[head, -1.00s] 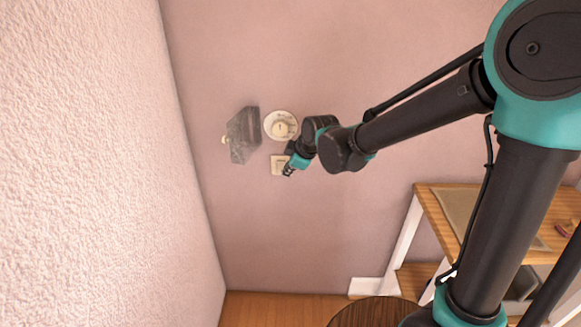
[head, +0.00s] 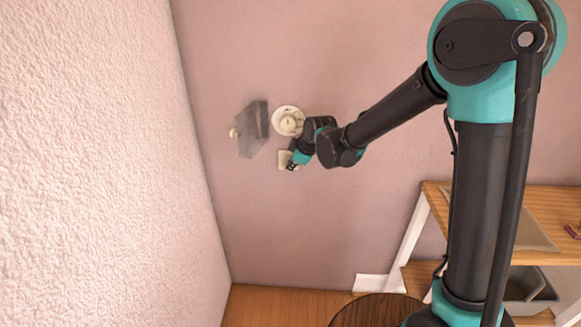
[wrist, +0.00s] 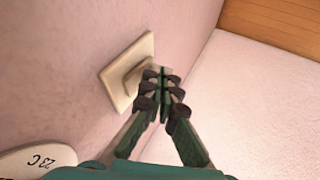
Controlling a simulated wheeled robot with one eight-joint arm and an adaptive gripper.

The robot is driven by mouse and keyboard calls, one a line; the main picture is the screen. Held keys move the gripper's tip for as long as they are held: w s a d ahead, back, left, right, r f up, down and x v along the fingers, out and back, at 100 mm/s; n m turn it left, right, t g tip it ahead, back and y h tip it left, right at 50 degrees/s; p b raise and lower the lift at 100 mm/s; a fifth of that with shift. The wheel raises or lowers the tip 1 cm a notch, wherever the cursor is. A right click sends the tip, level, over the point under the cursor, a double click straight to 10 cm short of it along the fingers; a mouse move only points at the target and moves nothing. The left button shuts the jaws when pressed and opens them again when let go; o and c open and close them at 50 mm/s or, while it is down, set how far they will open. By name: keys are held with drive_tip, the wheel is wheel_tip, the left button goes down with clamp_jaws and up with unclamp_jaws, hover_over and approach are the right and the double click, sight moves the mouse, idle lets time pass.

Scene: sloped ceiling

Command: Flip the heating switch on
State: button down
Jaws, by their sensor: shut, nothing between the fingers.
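The heating switch, a cream square plate (head: 283,157) with a raised rocker, is on the pink wall just below a round dial. In the wrist view the switch plate (wrist: 121,88) shows at upper left of the fingers, its rocker partly hidden by them. I cannot tell which way the rocker is set. My gripper (head: 290,166) is at the plate's lower right in the head view. In the wrist view my gripper (wrist: 163,84) is shut and empty, its fingertips beside the rocker; whether they touch it is unclear.
A grey box (head: 250,133) with a knob is to the left. A textured wall (head: 95,160) stands left, a wooden shelf (head: 445,200) lower right.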

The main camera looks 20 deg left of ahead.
drive_tip(key=shift+w+f, duration=0.15)
drive_tip(key=shift+w, duration=0.15)
